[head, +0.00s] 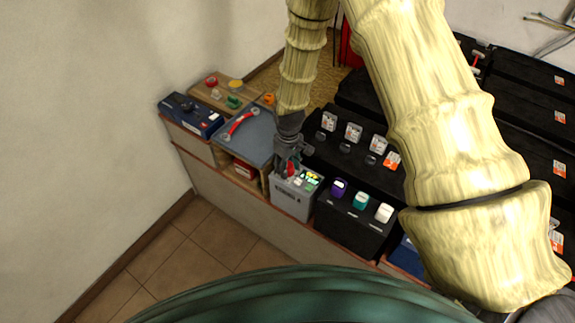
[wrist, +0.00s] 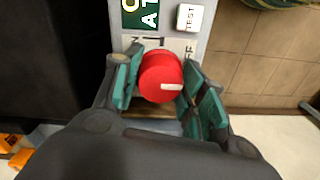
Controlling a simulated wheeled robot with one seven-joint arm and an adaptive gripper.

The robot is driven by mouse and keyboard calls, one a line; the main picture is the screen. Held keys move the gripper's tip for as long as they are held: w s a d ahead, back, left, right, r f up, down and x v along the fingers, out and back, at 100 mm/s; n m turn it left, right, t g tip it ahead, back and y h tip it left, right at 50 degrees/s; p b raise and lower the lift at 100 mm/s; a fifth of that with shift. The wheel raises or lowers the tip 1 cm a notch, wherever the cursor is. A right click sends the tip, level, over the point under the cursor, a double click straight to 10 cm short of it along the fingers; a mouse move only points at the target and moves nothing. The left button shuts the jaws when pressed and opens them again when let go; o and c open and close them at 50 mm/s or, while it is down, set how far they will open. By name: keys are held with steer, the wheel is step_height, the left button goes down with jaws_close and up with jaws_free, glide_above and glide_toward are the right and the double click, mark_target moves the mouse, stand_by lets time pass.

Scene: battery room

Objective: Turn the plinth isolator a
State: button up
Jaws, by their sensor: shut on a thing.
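The plinth isolator is a grey box (head: 291,202) with dark lettering on its front, standing at the front edge of the shelf in the head view. Its red round knob (wrist: 160,75) fills the middle of the wrist view and has a short white bar on it. Partly hidden ON and OFF lettering (wrist: 188,50) lies beside the knob. My gripper (wrist: 160,88) is shut on the red knob, one green-padded finger on each side. In the head view my gripper (head: 289,160) comes down from above onto the box and hides most of the knob.
A white TEST button (wrist: 190,17) and a green label (wrist: 140,12) sit close to the knob. A black box with coloured caps (head: 349,222) stands right of the isolator. A grey panel with a red handle (head: 240,125) and a blue box (head: 192,114) stand left.

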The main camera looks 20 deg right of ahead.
steer(key=o, duration=1)
step_height(320, 180, up, 12)
steer(key=shift+w+d, duration=0.1)
steer(key=shift+d, duration=0.05)
stand_by(0.7)
